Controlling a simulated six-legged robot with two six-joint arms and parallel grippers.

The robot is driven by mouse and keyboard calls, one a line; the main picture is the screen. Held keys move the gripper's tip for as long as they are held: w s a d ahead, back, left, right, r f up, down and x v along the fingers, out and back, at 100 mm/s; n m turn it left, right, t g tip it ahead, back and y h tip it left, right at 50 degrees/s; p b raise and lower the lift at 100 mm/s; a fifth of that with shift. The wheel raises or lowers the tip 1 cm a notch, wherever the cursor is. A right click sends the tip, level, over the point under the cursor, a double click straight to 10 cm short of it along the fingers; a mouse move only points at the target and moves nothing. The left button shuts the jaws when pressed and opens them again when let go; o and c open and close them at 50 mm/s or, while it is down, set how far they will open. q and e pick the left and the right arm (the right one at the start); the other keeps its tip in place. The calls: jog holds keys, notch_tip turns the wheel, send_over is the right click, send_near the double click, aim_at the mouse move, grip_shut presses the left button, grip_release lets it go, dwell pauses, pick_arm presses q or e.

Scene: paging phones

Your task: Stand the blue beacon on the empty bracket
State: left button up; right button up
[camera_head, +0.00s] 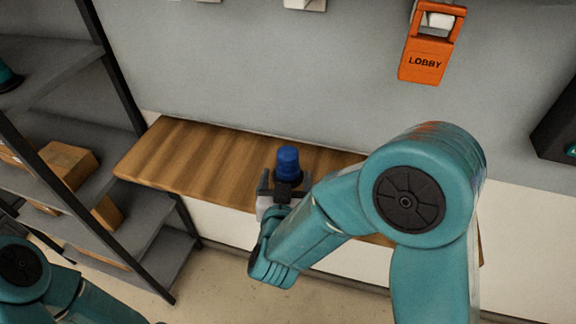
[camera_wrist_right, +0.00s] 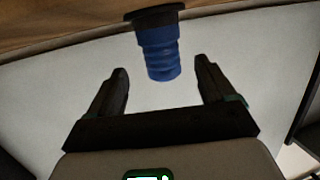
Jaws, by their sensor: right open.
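The blue beacon (camera_head: 288,160) stands on the wooden bench, toward its front edge. It also shows in the right wrist view (camera_wrist_right: 159,50), with a dark base and a ribbed blue body. My right gripper (camera_head: 284,180) is open at the beacon. In the right wrist view its two dark fingers (camera_wrist_right: 163,78) point toward the beacon, one to each side, and I see no contact. White brackets (camera_head: 305,4) show on the wall at the top edge, cut off by the frame. My left gripper is out of view; only part of my left arm shows at lower left.
The wooden bench (camera_head: 190,158) is clear to the left of the beacon. An orange LOBBY tag (camera_head: 424,62) hangs on a wall bracket at upper right. A dark shelf rack (camera_head: 60,75) with cardboard boxes (camera_head: 68,160) stands at the left.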

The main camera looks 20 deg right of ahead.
aim_at(287, 168)
jog(key=shift+w+d+p, duration=0.25)
jog(key=shift+w+p, duration=0.05)
jog(key=shift+w, duration=0.3)
jog(key=p+x, duration=0.1)
jog(key=x, duration=0.3)
jog(key=shift+w+f, duration=0.2)
jog(key=shift+f, duration=0.05)
jog(key=shift+s+a+r, duration=0.1)
jog(key=shift+s, duration=0.05)
grip_shut()
notch_tip(287, 168, up, 20)
jog(key=p, duration=0.1)
